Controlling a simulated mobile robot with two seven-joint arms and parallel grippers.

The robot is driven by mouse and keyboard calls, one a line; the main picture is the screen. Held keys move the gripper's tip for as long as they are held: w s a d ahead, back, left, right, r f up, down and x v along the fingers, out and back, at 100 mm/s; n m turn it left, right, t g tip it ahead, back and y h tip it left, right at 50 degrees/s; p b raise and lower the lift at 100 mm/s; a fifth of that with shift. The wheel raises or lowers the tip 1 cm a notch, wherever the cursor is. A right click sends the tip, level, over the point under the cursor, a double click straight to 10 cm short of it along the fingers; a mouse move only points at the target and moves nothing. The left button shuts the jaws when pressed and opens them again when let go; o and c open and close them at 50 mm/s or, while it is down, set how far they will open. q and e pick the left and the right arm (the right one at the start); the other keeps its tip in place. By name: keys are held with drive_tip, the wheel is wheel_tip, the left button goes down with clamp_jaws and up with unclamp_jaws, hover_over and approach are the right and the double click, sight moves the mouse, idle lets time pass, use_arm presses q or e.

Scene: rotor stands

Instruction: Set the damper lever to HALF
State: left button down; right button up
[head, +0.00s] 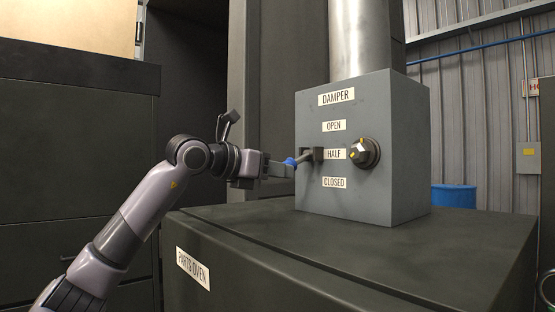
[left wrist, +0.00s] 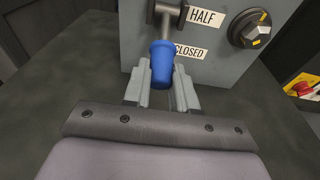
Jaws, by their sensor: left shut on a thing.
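The grey damper box (head: 318,200) stands on the parts oven, with labels OPEN, HALF and CLOSED one above the other. The damper lever (head: 308,156) sticks out on the left of the labels, level with the HALF label (head: 334,154). Its blue grip shows in the left wrist view (left wrist: 162,66), below the HALF label and left of CLOSED. My left gripper (head: 284,168) is shut on the lever's blue grip, which sits between its fingers (left wrist: 164,90). The fingers hide part of the grip in the head view. My right gripper is not in view.
A dark knob with yellow marks (head: 363,153) sits right of the labels. The parts oven's top (head: 450,245) is clear around the box. A metal pipe (head: 359,40) rises from the box. A blue drum (head: 454,196) stands behind at the right.

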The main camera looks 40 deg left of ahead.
use_arm(q)
drive_tip(key=shift+s+r+g+p, duration=0.15)
drive_tip(key=shift+r+g+p, duration=0.9)
drive_tip(key=shift+p, duration=0.1)
drive_tip(key=shift+s+r+g+p, duration=0.15)
drive_tip(key=shift+r+g+p, duration=0.8)
drive_tip(key=shift+r+p, duration=0.15)
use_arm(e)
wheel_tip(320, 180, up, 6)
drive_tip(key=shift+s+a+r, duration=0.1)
use_arm(q)
drive_tip(key=c, duration=0.9)
unclamp_jaws()
drive_tip(key=shift+w+f, duration=0.1)
